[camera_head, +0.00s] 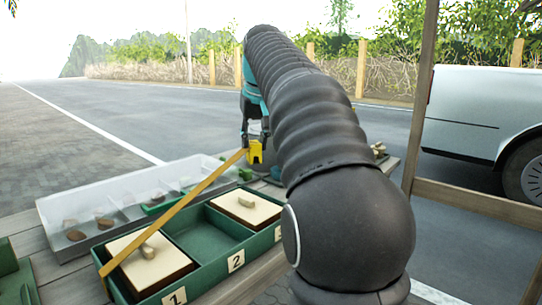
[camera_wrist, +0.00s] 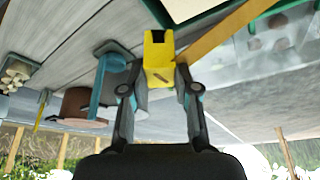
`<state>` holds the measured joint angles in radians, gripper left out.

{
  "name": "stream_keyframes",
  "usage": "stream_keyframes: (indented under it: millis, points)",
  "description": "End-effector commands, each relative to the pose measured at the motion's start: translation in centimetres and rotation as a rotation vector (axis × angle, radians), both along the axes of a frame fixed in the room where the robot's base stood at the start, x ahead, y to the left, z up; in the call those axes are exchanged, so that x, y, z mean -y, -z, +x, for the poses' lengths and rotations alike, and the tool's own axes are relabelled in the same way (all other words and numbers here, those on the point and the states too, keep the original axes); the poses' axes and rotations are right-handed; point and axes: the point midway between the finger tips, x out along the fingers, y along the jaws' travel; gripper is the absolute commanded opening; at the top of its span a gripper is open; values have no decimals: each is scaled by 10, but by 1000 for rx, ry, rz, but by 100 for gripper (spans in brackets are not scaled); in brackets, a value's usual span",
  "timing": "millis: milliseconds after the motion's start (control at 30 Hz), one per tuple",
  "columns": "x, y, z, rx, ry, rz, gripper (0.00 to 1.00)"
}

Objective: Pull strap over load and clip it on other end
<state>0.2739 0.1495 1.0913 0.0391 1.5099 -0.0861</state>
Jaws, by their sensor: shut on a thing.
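An orange-yellow strap (camera_head: 180,209) runs taut from the front left end of the green tray (camera_head: 267,242), slanting up over compartment 1. Its yellow clip (camera_head: 255,152) is in my gripper (camera_head: 252,140), above and beyond the tray's back edge. In the wrist view my gripper (camera_wrist: 160,88) is shut on the clip (camera_wrist: 159,55), and the strap (camera_wrist: 222,38) leads off to the upper right. A cream-topped block with a small handle (camera_head: 150,262) sits in compartment 1, another (camera_head: 246,207) in compartment 3. Compartment 2 looks empty. My arm hides the tray's right end.
A clear divided box (camera_head: 85,222) with brown pieces stands behind the tray. A wooden post (camera_head: 419,100) and rail (camera_head: 480,202) bound the right side. A brown round object (camera_wrist: 80,105) lies near the gripper in the wrist view. A white vehicle (camera_head: 482,110) stands beyond.

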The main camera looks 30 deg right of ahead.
Motion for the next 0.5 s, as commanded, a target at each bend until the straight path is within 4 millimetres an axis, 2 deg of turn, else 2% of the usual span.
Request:
stream_keyframes:
  millis: [100,300,500]
  points:
    - [14,17,0,0,-170,5,6]
    - [27,33,0,1,-409,5,6]
    - [32,40,0,1,-521,4,6]
